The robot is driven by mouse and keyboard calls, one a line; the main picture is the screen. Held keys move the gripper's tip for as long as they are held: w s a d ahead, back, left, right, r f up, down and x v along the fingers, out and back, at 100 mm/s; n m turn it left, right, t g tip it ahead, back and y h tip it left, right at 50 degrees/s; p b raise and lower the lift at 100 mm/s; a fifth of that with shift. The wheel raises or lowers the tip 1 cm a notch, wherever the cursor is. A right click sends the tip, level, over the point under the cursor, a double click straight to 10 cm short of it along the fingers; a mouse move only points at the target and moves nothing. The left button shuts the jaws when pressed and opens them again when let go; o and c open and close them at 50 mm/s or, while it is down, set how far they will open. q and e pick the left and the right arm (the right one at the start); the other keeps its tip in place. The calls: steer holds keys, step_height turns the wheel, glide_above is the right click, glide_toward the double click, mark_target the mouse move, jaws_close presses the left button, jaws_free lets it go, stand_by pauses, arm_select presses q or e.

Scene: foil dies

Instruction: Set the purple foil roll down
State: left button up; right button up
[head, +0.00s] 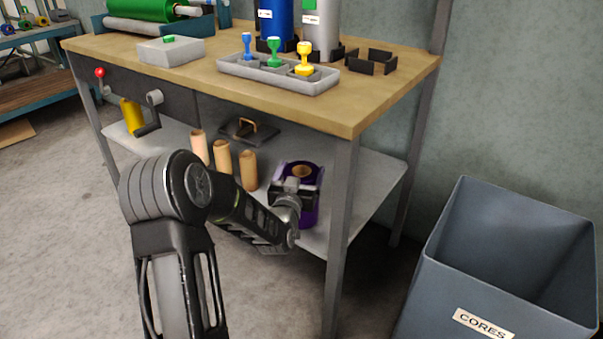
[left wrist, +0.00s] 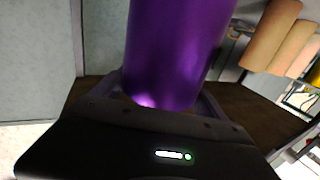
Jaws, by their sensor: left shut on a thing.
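The purple foil roll (head: 311,178) stands upright at the lower shelf of the workbench, near its right front leg. A tan core end shows at its top. My left gripper (head: 296,188) reaches in from the left and is shut on the roll. In the left wrist view the purple roll (left wrist: 172,50) fills the middle, between the fingers of my left gripper (left wrist: 165,95). I cannot tell whether the roll's bottom touches the shelf. My right gripper is in neither view.
Several bare cores (head: 222,160) stand on the lower shelf (head: 375,185) left of the roll, near a dark tool (head: 247,129). The bench top (head: 215,80) overhangs the shelf. A blue-grey CORES bin (head: 450,270) stands at right. Shelf right of the roll is clear.

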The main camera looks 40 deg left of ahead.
arm_select(q)
steer(key=o, duration=2)
steer(key=shift+f, duration=0.1)
steer(key=shift+c, duration=0.2)
steer(key=shift+r, duration=0.25)
steer(key=p+v, duration=0.2)
steer(key=v, duration=1)
steer(key=shift+f, duration=0.15)
